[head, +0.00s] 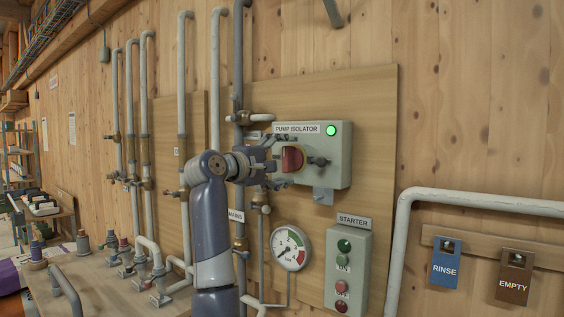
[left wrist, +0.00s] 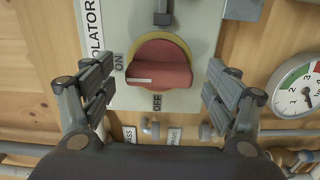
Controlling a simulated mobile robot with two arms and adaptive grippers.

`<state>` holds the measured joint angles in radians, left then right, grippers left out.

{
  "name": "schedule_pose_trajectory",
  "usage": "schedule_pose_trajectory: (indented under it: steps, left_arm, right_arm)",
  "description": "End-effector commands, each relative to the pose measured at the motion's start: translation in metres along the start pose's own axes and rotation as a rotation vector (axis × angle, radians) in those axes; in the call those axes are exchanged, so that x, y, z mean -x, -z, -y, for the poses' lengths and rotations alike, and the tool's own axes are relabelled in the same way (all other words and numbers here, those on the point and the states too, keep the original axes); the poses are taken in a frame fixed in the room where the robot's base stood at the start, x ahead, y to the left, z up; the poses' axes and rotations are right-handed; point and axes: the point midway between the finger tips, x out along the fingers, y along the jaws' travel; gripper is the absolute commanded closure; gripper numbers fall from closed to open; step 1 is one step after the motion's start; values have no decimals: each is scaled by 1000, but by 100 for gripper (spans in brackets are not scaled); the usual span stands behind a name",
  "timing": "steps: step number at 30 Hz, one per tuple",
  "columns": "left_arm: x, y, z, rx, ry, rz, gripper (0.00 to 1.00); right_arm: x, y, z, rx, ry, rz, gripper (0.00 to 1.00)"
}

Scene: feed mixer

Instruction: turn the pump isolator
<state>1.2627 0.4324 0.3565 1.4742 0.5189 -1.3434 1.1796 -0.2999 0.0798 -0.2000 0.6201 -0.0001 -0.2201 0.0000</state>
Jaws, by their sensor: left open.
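The pump isolator (head: 340,172) is a grey-green wall box with a lit green lamp (head: 331,130). Its red rotary handle (head: 292,158) also shows in the left wrist view (left wrist: 160,62), on a yellow ring with ON and OFF labels. A white mark on the handle lies on the side of the ON label. My left gripper (head: 279,160) is in front of the handle. In the left wrist view its open fingers (left wrist: 160,90) stand on either side of the handle, apart from it, with nothing between them touching. My right gripper is not in view.
A pressure gauge (head: 290,248) and a starter box (head: 347,268) with green and red buttons are below the isolator. Vertical pipes (head: 183,90) run at the left. RINSE (head: 445,264) and EMPTY (head: 514,277) tags hang at the right. The wall above is mostly clear.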

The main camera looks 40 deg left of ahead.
Motion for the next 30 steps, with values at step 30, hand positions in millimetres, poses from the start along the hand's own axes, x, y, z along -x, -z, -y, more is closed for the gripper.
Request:
schedule_pose_trajectory:
  steps: [30]
  left_arm:
    - [120, 0, 0, 0, 0, 0, 20]
  right_arm:
    - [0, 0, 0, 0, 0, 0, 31]
